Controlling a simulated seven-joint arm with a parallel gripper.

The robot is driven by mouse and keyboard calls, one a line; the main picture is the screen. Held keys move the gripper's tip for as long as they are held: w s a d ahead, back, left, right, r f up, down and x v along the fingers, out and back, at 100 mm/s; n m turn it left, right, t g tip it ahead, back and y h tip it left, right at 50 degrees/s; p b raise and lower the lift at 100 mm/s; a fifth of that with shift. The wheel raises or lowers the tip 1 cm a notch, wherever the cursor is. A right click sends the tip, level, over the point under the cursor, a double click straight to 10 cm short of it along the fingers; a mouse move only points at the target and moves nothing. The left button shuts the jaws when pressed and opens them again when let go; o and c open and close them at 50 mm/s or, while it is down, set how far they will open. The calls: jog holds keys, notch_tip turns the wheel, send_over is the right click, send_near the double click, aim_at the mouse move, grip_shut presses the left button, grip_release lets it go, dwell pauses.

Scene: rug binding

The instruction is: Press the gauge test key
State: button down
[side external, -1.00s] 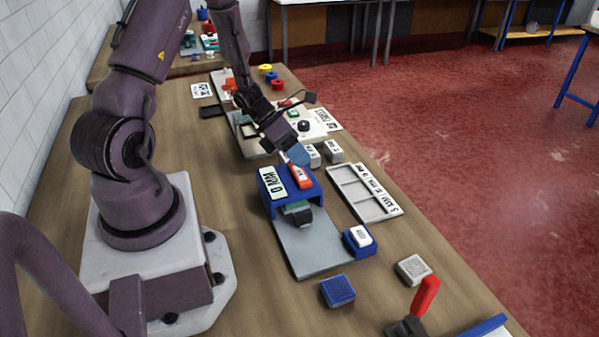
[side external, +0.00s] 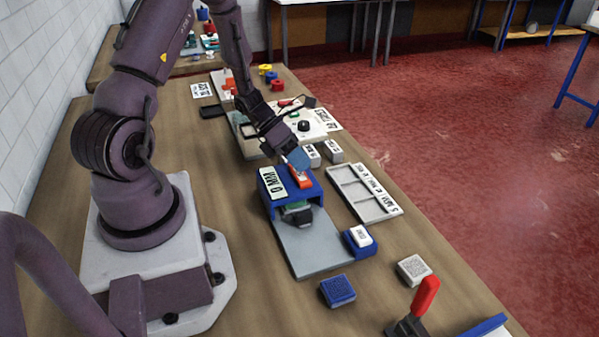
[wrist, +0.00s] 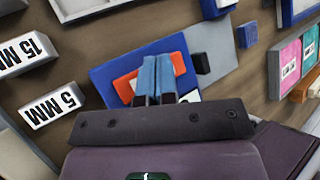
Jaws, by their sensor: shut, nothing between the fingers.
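The gauge is a blue housing (side external: 313,193) with a white display (side external: 271,182) that seems to read 0 MM, at the head of a grey plate. An orange-red key (side external: 302,180) lies on its top; it also shows in the wrist view (wrist: 125,87), partly hidden by my fingers. My gripper (side external: 299,162) is shut and empty, its blue fingertips pointing down at the far end of the key. In the wrist view the fingertips (wrist: 155,62) overlap the key; I cannot tell for sure whether they touch it.
Two labelled blocks, 5 MM (wrist: 50,104) and 15 MM (wrist: 24,52), stand beyond the gauge. A sectioned grey tray (side external: 364,194) lies to its right. A blue block with a white top (side external: 358,239), a blue block (side external: 338,291) and a red-handled clamp (side external: 424,297) are nearer.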

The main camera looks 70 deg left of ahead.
jog(key=shift+f, duration=0.2)
jog(key=shift+r, duration=0.85)
jog(key=shift+r, duration=2.55)
